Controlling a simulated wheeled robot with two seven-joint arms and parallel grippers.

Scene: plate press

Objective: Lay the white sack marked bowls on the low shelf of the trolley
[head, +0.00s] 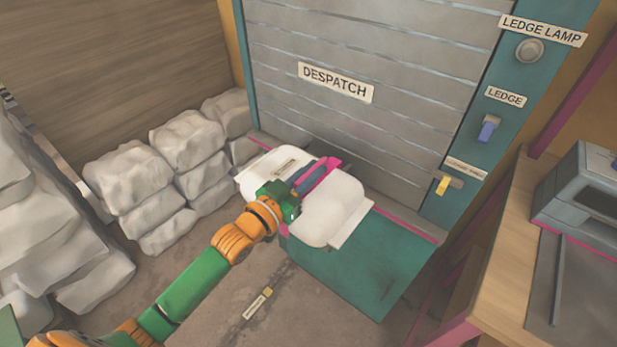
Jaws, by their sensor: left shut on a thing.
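A plump white sack (333,211) with a small label (285,166) lies at the despatch ledge (395,232), in the middle of the head view; the print is too small to read. My left gripper (303,190) is at the sack's middle, shut on it, and hides part of it, along with a pink and dark blue piece. I cannot tell whether the sack rests on the ledge or is just above it. My right gripper is not in view. I cannot make out the trolley for certain.
Several grey-white sacks (150,180) are stacked at the left. A closed slatted shutter marked DESPATCH (400,60) stands behind the ledge. A teal panel (478,160) with switches is right of it. A wooden bench (500,280) carries a grey machine (585,200). A labelled brown surface (225,310) lies below.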

